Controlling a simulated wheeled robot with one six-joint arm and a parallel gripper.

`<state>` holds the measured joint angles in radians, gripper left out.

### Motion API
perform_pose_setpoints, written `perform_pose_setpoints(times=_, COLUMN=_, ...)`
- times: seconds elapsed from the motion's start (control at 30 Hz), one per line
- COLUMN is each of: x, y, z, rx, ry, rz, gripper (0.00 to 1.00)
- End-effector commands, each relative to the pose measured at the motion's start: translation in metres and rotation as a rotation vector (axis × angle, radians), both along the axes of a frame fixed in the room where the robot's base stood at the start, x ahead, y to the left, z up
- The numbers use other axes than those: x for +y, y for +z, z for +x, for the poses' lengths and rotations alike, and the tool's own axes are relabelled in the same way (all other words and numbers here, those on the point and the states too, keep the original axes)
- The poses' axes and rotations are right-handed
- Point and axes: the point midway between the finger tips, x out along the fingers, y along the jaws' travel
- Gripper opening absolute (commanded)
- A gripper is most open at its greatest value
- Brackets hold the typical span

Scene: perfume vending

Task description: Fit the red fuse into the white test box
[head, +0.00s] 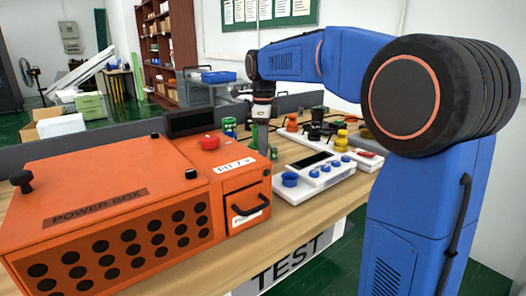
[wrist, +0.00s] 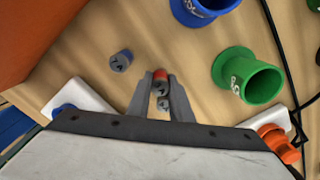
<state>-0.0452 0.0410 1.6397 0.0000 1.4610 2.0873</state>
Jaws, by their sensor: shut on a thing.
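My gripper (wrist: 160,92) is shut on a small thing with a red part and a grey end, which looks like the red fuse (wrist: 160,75). A grey round end sits just behind it between the fingers, and I cannot tell whether it is a separate fuse. In the head view my gripper (head: 261,112) points down above the wooden table, behind the orange power box; the fuse is not distinct there. A white box with a dark screen and blue knobs (head: 318,172) stands to the right, apart from the gripper. I cannot tell whether it is the test box.
A loose grey fuse (wrist: 121,61) stands left of the fingers. A green cup (wrist: 247,78) and a blue cup (wrist: 195,10) stand to the right and above. The orange power box (head: 120,200) fills the left. More white boxes with orange knobs (head: 292,124) stand further back.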

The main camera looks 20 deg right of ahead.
Motion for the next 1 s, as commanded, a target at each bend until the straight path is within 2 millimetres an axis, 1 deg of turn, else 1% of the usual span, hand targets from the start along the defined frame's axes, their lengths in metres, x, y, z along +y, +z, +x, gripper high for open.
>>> perform_pose_setpoints(times=0.03, x=0.0, y=-0.006, z=-0.001, rx=0.002, ry=0.0, rz=0.0, gripper=0.0)
perform_pose_setpoints(times=0.1, x=0.0, y=-0.009, z=0.0, rx=0.0, ry=0.0, rz=0.0, gripper=0.0)
perform_pose_setpoints(times=0.47, x=0.0, y=-0.012, z=0.0, rx=0.0, ry=0.0, rz=0.0, gripper=0.0)
perform_pose_setpoints(times=0.5, x=0.0, y=-0.012, z=0.0, rx=0.0, ry=0.0, rz=0.0, gripper=0.29)
perform_pose_setpoints(times=0.53, x=0.0, y=-0.012, z=0.0, rx=0.0, ry=0.0, rz=0.0, gripper=0.36)
perform_pose_setpoints(times=0.57, x=0.0, y=-0.012, z=0.0, rx=0.0, ry=0.0, rz=0.0, gripper=0.38)
perform_pose_setpoints(times=0.87, x=0.0, y=-0.011, z=0.0, rx=0.0, ry=0.0, rz=0.0, gripper=0.38)
perform_pose_setpoints(times=1.0, x=0.0, y=-0.001, z=0.0, rx=-0.001, ry=0.0, rz=0.0, gripper=0.38)
